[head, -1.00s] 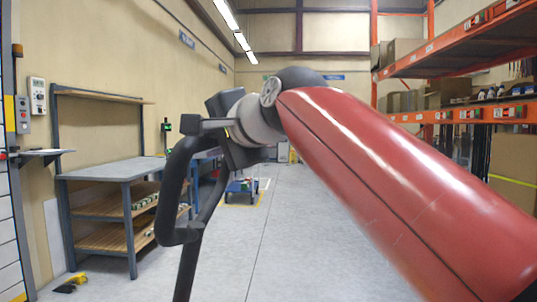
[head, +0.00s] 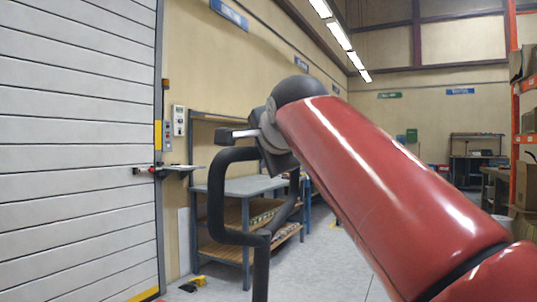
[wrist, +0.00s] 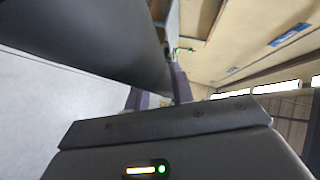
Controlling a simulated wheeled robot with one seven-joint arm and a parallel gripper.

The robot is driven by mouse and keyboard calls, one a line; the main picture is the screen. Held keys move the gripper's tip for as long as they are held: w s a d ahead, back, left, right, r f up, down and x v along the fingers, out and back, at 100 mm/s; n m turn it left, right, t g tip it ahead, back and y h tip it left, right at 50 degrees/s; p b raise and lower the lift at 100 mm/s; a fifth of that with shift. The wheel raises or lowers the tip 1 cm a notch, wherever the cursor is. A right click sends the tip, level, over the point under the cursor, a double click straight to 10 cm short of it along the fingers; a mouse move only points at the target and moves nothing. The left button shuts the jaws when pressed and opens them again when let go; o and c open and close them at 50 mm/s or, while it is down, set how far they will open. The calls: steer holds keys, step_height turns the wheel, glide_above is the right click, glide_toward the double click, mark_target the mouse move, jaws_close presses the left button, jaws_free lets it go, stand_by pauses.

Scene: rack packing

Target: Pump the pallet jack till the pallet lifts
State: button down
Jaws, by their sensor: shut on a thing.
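The pallet jack's black loop handle (head: 217,205) stands upright in the middle of the head view. In the wrist view a dark, thick bar (wrist: 100,40), which looks like part of this handle, crosses the upper left close to the camera. My gripper (head: 246,137) is at the top of the loop, at the end of my red arm, and is shut on the handle. My arm and wrist partly hide the contact, and the fingertips are not clear. The jack's body, its forks and the pallet are not in view.
A white shutter door (head: 75,150) fills the left. A grey workbench (head: 238,187) with wooden lower shelves stands behind the handle. A yellow and black item (head: 194,283) lies on the floor near it. Orange racking (head: 514,130) is at the right edge.

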steer(key=shift+r, duration=0.1)
steer(key=c, duration=1.2)
jaws_free()
steer(key=shift+s, duration=0.15)
steer(key=v, duration=0.7)
steer(key=shift+s+b, duration=0.3)
steer(key=shift+r, duration=0.1)
